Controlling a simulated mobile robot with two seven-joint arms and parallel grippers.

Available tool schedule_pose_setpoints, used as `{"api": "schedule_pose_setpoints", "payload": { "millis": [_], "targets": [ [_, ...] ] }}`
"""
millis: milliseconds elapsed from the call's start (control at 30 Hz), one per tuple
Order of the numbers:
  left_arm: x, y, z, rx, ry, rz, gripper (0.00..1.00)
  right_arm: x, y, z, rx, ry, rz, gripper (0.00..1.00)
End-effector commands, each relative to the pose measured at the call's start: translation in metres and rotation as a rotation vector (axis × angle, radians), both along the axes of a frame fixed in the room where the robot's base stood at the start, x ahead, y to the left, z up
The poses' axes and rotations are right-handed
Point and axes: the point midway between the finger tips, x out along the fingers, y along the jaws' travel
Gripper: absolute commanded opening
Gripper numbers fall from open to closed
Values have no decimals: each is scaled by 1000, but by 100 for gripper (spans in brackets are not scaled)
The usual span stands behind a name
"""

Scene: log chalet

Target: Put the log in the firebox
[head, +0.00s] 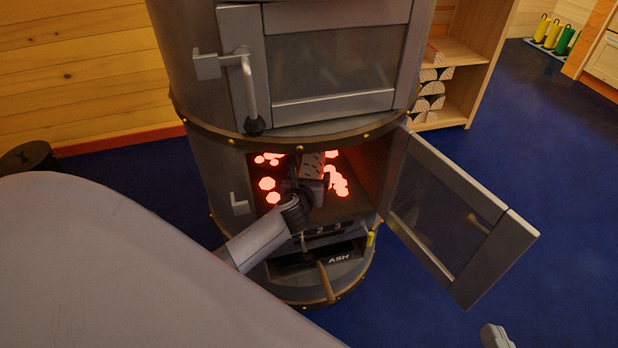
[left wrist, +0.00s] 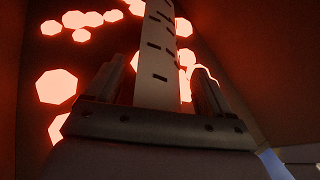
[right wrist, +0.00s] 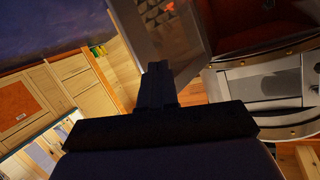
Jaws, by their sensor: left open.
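The log (head: 312,162), pale birch bark with dark dashes, lies inside the firebox (head: 368,168) among glowing embers. My left gripper (head: 310,183) reaches in through the firebox's open doorway at the log's near end. In the left wrist view the log (left wrist: 156,55) runs away from me, between the two spread fingers of my left gripper (left wrist: 160,80). The gripper is open, with a gap beside the log. My right gripper (right wrist: 158,82) shows its fingers together and empty in the right wrist view, outside the stove; its tip (head: 496,337) shows low right in the head view.
The firebox's glass door (head: 450,215) stands swung open to the right. An ash drawer (head: 320,258) sits below the opening, and a closed upper door (head: 335,60) is above it. A shelf with cut logs (head: 430,98) stands behind. Blue floor at right is clear.

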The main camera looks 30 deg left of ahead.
Motion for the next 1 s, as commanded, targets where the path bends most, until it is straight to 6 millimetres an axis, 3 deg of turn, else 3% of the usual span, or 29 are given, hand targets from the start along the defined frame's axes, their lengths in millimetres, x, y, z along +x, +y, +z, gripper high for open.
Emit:
{"api": "schedule_pose_setpoints", "payload": {
  "millis": [167, 333, 700, 900, 1000],
  "targets": [
    [-8, -3, 6, 0, 2, 0, 82, -1, 2, 6, 15, 13, 7, 0],
    [-32, -13, 19, 1, 2, -2, 82, 2, 11, 6, 62, 86, 20, 0],
    [-89, -37, 43, 0, 2, 0, 82, -4, -8, 9, -62, 89, -26, 0],
    [-102, -43, 47, -12, -2, 1, 82, -5, -13, 9, -92, 85, -34, 0],
    [-108, -51, 46, -102, -19, 19, 82, -5, -14, 8, -95, 84, -36, 0]
  ]
}}
